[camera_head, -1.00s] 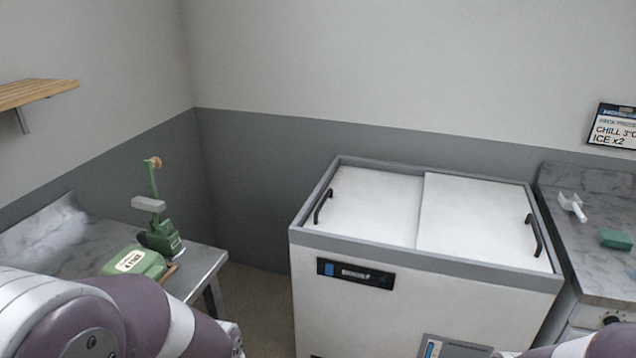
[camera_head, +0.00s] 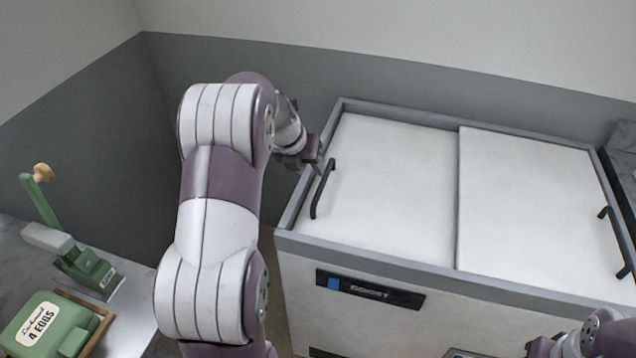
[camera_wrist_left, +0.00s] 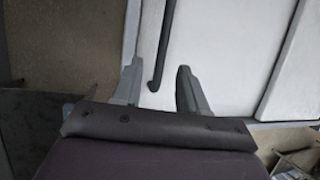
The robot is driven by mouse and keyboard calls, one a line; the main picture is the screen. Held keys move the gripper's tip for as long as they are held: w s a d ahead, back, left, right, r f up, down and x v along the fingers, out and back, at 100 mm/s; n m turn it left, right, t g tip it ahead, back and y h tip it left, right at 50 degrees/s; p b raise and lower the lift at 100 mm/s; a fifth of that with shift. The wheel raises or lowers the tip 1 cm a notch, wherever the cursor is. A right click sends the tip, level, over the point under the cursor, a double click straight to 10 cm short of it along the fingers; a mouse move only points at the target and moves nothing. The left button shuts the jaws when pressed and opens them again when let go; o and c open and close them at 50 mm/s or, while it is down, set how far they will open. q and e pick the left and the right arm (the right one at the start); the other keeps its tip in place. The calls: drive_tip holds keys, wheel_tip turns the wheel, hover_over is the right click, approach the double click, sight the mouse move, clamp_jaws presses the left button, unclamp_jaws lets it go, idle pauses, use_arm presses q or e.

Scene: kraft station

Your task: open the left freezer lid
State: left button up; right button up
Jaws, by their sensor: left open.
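The left freezer lid (camera_head: 395,180) is a white panel lying flat and shut in the freezer's grey frame. Its black bar handle (camera_head: 321,190) runs along the lid's left side. My left gripper (camera_head: 314,158) is at the far end of this handle, above the frame's left edge. In the left wrist view the left gripper (camera_wrist_left: 160,68) is open, and the handle (camera_wrist_left: 164,40) shows between its two fingers; whether they touch it I cannot tell. Part of my right arm shows at the bottom right; its jaws are not clear.
The right lid (camera_head: 535,205) is shut beside the left one, with its own black handle (camera_head: 617,240). A green egg box (camera_head: 45,325) and a green hand tool (camera_head: 85,270) stand on the counter at left. A BOOST panel (camera_head: 370,289) is on the freezer's front.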

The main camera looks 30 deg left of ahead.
sight(321, 184)
use_arm(q)
drive_tip(key=x, duration=0.7)
drive_tip(key=shift+s+d+f, duration=0.1)
drive_tip(key=shift+d, duration=0.15)
drive_tip(key=shift+f, duration=0.15)
clamp_jaws()
